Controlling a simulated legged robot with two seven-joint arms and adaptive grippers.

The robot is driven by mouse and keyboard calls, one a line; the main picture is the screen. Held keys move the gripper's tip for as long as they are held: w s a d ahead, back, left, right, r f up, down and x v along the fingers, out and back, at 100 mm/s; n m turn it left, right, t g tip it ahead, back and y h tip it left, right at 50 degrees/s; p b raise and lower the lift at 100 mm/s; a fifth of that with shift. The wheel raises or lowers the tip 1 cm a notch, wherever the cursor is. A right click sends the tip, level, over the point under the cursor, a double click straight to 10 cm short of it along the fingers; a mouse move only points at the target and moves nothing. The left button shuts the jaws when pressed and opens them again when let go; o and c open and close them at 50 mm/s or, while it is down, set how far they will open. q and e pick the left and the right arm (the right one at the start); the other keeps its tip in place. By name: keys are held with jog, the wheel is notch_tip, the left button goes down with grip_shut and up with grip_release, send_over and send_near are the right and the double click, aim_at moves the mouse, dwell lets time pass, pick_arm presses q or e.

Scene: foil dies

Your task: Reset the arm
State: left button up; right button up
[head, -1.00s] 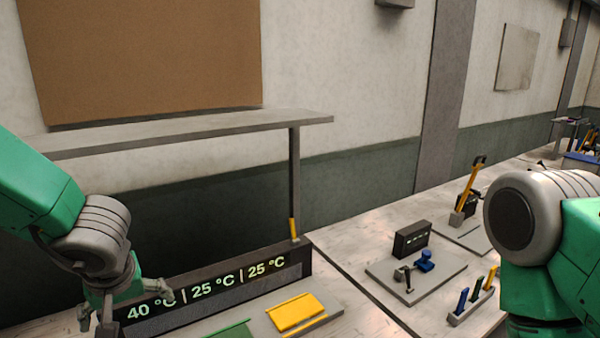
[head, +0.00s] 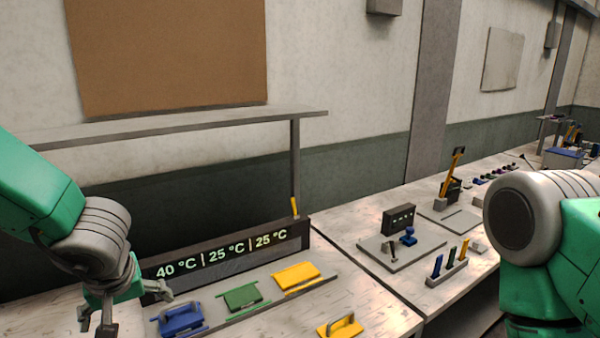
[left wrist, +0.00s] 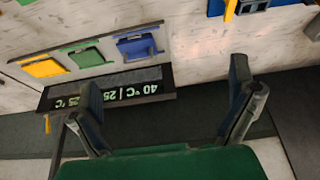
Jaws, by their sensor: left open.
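My left gripper (head: 126,308) hangs at the lower left of the head view, in front of the left end of the temperature display (head: 225,252). Its fingers are spread and nothing is between them. In the left wrist view the open fingers of the left gripper (left wrist: 170,100) show, with the display (left wrist: 105,95) upside down beyond them. The right arm (head: 545,235) shows at the right edge of the head view; its gripper is out of frame.
Blue (head: 181,319), green (head: 242,297) and yellow (head: 296,276) plates lie before the display. A yellow handled piece (head: 340,327) lies at the front. A shelf (head: 180,128) spans above. A board with a dark box (head: 399,218) and a coloured-handle rack (head: 447,270) stand right.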

pick_arm(q)
jog(key=s+f+m, duration=0.1)
jog(key=s+f, duration=0.4)
jog(key=f, duration=0.2)
jog(key=s+a+f+m+g, duration=0.1)
jog(key=s+f+m, duration=0.1)
jog(key=s+f, duration=0.4)
jog(key=s+a+f+m+g, duration=0.1)
jog(key=s+f+m, duration=0.1)
jog(key=s+f, duration=0.4)
jog(key=shift+s+f+h, duration=0.15)
jog(key=shift+f, duration=0.9)
jog(key=shift+s+f+h, duration=0.1)
jog(key=shift+f+h, duration=0.05)
jog(key=shift+f, duration=0.9)
jog(key=s+d+f+m+g+h, duration=0.1)
jog(key=s+d+f+g+h, duration=0.15)
jog(key=s, duration=0.75)
notch_tip(320, 180, down, 20)
jog(key=w+m+t+b, duration=0.1)
jog(key=b, duration=1.8)
jog(key=shift+w+d+y+b, duration=0.3)
jog(key=shift+w+d+y, duration=0.05)
pick_arm(e)
notch_tip(320, 180, down, 20)
jog(key=shift+w+r, duration=0.2)
jog(key=shift+w, duration=0.05)
pick_arm(q)
jog(key=shift+r, duration=0.15)
jog(key=shift+w, duration=0.1)
